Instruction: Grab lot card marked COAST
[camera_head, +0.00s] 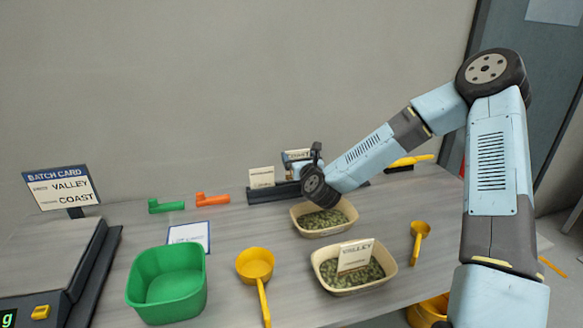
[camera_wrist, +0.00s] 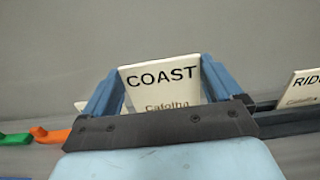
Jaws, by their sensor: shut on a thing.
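The COAST lot card (camera_wrist: 161,80) is a pale card with black letters, upright between the two blue fingers of my gripper (camera_wrist: 161,85) in the wrist view. My gripper is shut on it at its side edges. In the head view my gripper (camera_head: 301,158) is at the dark card rack (camera_head: 274,193) by the wall, and the COAST card (camera_head: 298,155) shows only partly behind my wrist. I cannot tell whether the card's bottom is still in the rack.
Another card (camera_head: 261,177) stands left in the rack; a RIDGE-like card (camera_wrist: 305,88) stands right. Two beige tubs of pellets (camera_head: 325,219), one with a VALLEY card (camera_head: 355,255), sit in front. A green tub (camera_head: 168,285), yellow scoop (camera_head: 255,266) and scale (camera_head: 50,265) stand left.

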